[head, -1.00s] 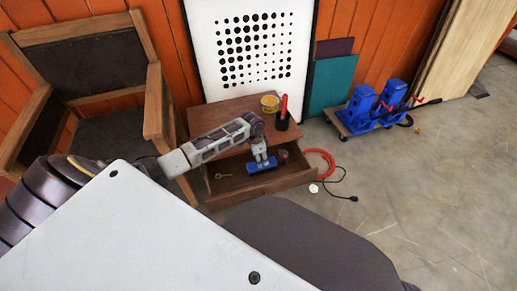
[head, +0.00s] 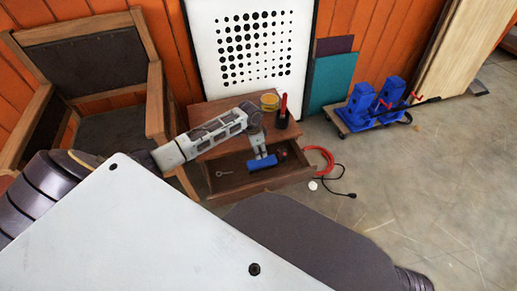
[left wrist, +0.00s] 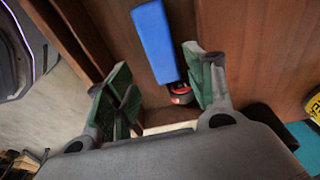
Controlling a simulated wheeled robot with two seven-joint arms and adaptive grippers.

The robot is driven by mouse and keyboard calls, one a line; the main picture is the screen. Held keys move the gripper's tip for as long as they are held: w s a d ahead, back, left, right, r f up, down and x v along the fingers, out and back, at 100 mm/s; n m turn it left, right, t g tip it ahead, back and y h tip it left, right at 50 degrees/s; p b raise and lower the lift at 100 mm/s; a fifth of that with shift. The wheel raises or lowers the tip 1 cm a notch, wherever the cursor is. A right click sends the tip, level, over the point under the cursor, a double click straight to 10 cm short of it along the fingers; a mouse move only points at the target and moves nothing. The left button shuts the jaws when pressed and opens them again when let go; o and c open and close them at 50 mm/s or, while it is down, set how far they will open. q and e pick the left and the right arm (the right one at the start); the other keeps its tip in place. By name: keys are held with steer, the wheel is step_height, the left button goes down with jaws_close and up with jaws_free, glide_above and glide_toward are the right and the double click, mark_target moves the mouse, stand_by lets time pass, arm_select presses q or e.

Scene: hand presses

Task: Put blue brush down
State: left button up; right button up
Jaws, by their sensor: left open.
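The blue brush (head: 262,164) shows as a blue block in the open drawer (head: 260,183) of a small wooden cabinet. In the left wrist view the brush (left wrist: 154,42) lies against brown wood, just beyond my fingertips. My left gripper (head: 259,154) is over the drawer, close to the brush. In the left wrist view its two fingers (left wrist: 160,82) are spread apart, with nothing gripped between them. The underside of the brush is hidden. My right gripper is not in view.
A small key-like item (head: 223,173) and a dark red object (head: 282,155) are in the drawer. A yellow tin (head: 270,102) and a black cup (head: 282,121) holding something red stand on the cabinet. A wooden chair (head: 155,100) stands left; a red cable (head: 326,158) lies right.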

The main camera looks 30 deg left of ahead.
arm_select(q)
steer(key=s+d+f+h, duration=0.1)
steer(key=s+d+f, duration=0.1)
steer(key=s+d, duration=1.3)
steer(key=s+d+r+n+t, duration=0.1)
steer(key=s+r+n+t, duration=0.1)
steer(key=s+r+n, duration=0.3)
steer(key=s+r, duration=0.2)
steer(key=s, duration=0.2)
steer(key=shift+s+d, duration=0.15)
steer(key=shift+d, duration=0.2)
